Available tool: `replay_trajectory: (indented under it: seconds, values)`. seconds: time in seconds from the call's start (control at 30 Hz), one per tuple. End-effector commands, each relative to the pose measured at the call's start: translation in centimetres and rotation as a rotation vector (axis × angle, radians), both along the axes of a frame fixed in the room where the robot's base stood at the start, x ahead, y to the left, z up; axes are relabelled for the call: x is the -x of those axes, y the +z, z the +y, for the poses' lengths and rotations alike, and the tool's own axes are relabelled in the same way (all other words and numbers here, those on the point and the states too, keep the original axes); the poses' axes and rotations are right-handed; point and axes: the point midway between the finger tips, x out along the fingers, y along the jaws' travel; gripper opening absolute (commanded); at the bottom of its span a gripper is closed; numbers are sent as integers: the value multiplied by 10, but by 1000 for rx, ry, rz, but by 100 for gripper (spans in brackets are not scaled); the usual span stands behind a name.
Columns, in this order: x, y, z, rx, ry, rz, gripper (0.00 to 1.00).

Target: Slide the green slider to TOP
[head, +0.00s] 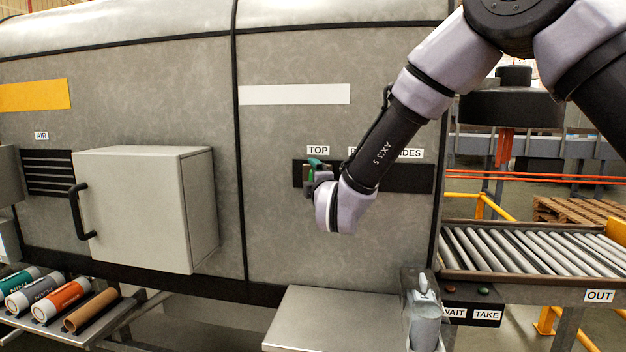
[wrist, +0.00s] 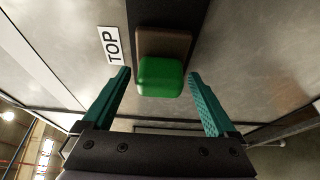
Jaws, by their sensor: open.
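The green slider (wrist: 160,78) is a rounded green knob on a brown plate, set on a dark track (wrist: 190,20). In the wrist view it is beside the TOP label (wrist: 110,45). My gripper (wrist: 159,73) is open, with one teal finger on each side of the knob and visible gaps to it. In the head view my gripper (head: 318,172) is at the left end of the black track (head: 415,179), just below the TOP label (head: 318,150). There my gripper and wrist hide most of the slider. My forearm partly covers the other labels.
A grey box with a black handle (head: 150,205) juts from the panel at left. A metal shelf (head: 325,320) and a bottle in a holder (head: 424,315) are below my wrist. A roller conveyor (head: 535,250) is at right. The panel around the track is clear.

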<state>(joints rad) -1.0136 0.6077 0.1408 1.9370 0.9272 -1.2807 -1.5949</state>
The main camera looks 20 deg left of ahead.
Motion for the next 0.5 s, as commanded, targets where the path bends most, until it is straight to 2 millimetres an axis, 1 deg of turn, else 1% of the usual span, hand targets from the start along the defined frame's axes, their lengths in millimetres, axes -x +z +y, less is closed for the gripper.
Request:
replay_trajectory:
  seconds: [0.17, 0.4, 0.5]
  values:
    - [22, 1, -15, 2, 3, -1, 92]
    - [62, 1, -43, 1, 3, -1, 92]
    - [74, 0, -51, 1, 4, -1, 92]
